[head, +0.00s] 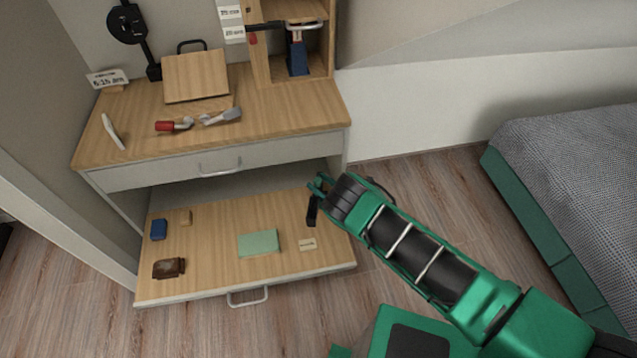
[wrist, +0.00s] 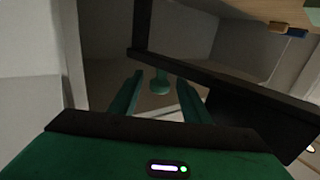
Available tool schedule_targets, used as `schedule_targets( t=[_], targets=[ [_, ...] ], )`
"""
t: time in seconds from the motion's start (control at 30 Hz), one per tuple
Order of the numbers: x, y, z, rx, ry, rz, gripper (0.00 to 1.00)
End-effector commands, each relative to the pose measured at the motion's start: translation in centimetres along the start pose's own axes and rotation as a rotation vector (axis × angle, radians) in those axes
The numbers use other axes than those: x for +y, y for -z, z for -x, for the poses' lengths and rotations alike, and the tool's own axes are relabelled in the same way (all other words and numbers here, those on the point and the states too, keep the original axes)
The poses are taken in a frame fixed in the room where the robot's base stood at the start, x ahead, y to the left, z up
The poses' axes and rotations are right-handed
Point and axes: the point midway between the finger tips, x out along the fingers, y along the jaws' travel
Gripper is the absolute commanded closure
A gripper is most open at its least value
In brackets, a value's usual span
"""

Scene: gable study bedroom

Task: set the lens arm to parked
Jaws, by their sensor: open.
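A black round head with a small hole on a jointed black post, which looks like the lens arm (head: 128,24), stands at the back left of the desk (head: 285,115). Its lower end is by the desk's back edge, and I see no label for its positions. My gripper (head: 318,187) is far from it, low in front of the desk, over the right side of the pulled-out drawer (head: 215,210). In the wrist view the two green fingers (wrist: 160,80) are apart with nothing clearly held. A dark bar (wrist: 215,75) crosses behind them; I cannot tell what it is.
The drawer holds a blue box (head: 158,229), a brown item (head: 169,268) and a green book (head: 259,243). On the desk are a slanted wooden board (head: 196,76), a red-handled tool (head: 166,126) and a wooden cubby (head: 257,60). A bed (head: 570,170) stands right.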

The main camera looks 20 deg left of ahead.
Motion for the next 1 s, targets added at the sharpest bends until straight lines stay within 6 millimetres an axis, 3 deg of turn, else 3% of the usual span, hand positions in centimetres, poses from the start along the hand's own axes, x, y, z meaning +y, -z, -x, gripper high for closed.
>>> schedule_targets(
  t=[0.2,0.47,0.67,1.0],
  targets=[
    [0.1,0.1,-1.4,0.001,-0.001,0.001,0.57],
    [0.1,0.1,-1.5,0.0,-0.001,0.002,0.57],
    [0.1,0.1,-1.5,0.0,-0.001,0.002,1.0],
    [0.4,0.1,-1.4,0.0,-0.006,0.003,1.0]
  ],
)
